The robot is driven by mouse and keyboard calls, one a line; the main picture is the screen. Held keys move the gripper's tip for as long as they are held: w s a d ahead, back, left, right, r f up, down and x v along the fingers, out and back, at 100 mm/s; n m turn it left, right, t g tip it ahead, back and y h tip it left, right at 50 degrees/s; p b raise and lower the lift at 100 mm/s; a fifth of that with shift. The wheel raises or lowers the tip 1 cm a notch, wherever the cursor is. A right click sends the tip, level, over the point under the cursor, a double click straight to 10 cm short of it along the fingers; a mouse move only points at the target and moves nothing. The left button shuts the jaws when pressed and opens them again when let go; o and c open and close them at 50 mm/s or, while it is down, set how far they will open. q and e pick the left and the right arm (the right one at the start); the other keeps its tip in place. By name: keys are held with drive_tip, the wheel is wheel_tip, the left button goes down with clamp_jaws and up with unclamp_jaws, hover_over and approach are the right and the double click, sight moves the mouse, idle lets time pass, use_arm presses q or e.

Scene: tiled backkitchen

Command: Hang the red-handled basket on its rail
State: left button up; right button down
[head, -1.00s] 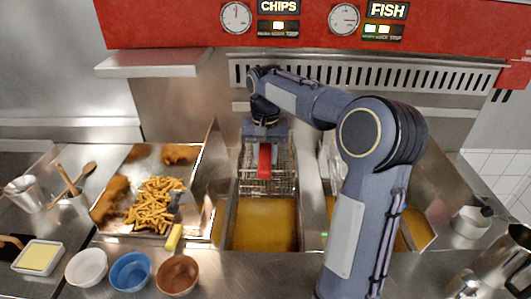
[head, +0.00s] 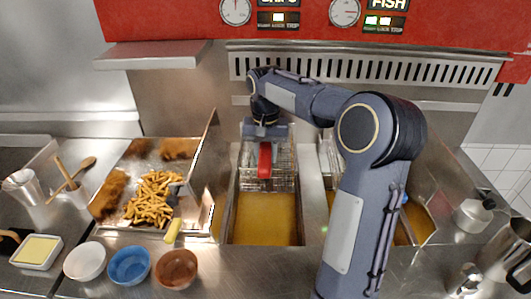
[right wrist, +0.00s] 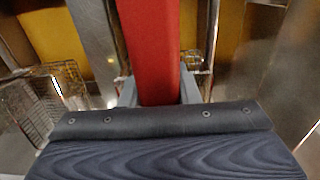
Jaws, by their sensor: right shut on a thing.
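The red-handled basket hangs over the back part of the left fryer vat (head: 265,218), its red handle (head: 265,160) pointing toward me. Its wire mesh (head: 284,168) shows behind and beside the handle, above the yellow oil. My right gripper (head: 264,133) is shut on the red handle, which also runs up the middle of the right wrist view (right wrist: 150,50). A slotted metal strip (head: 370,72) runs along the back wall above the basket. I cannot tell whether the basket touches a rail, as my gripper and arm cover its rear. My left gripper is out of view.
A second wire basket (head: 329,160) stands at the right vat, partly behind my arm. A chips tray (head: 150,205) with a yellow-handled scoop (head: 173,231) lies left. Bowls (head: 129,266) line the front edge. Metal jugs (head: 505,258) stand at right.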

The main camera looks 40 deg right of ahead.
drive_tip(key=c, duration=1)
unclamp_jaws()
wheel_tip(320, 180, up, 8)
drive_tip(key=shift+f, duration=0.15)
drive_tip(key=shift+s, duration=0.1)
